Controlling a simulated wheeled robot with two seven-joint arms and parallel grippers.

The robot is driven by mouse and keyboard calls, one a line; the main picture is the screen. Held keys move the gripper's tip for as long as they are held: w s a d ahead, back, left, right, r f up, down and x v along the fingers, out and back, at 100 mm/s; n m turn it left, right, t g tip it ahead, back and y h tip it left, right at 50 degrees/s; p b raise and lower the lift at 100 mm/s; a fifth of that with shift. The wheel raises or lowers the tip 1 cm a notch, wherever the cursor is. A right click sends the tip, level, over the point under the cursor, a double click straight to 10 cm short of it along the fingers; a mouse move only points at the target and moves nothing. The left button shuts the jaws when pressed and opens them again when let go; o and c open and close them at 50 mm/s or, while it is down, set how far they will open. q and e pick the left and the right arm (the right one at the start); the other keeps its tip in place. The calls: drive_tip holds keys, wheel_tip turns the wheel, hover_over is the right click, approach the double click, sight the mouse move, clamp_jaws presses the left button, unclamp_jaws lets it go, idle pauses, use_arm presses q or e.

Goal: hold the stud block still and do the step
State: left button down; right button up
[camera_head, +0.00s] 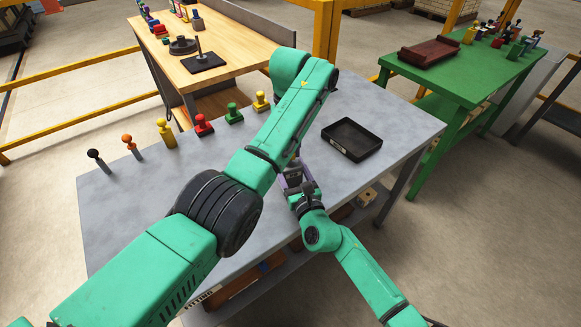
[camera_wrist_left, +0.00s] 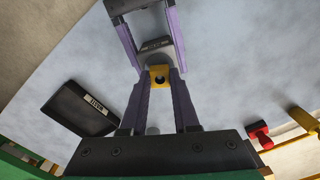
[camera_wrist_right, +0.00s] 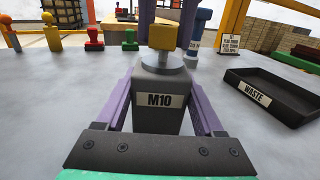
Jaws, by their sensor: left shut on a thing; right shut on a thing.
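The stud block (camera_wrist_right: 160,112) is dark grey with a white M10 label and a round top, in the middle of the right wrist view. My right gripper (camera_wrist_right: 160,80) is shut on it from both sides. A yellow block (camera_wrist_right: 163,37) is at the top of the stud block. My left gripper (camera_wrist_left: 161,84) is shut on the yellow block from above. I cannot tell whether the yellow block touches the stud block. In the head view my arms largely hide both.
A black tray (camera_head: 345,152) labelled WASTE stands right of my grippers on the grey table (camera_head: 110,215). Several coloured knobbed pieces (camera_head: 166,133) stand along the table's back edge. A small sign (camera_wrist_right: 230,43) stands behind. The table's left part is clear.

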use_arm(q)
drive_tip(key=shift+r, duration=2.3)
use_arm(e)
drive_tip(key=o, duration=1.5)
drive_tip(key=v, duration=1.2)
drive_tip(key=shift+f, duration=0.1)
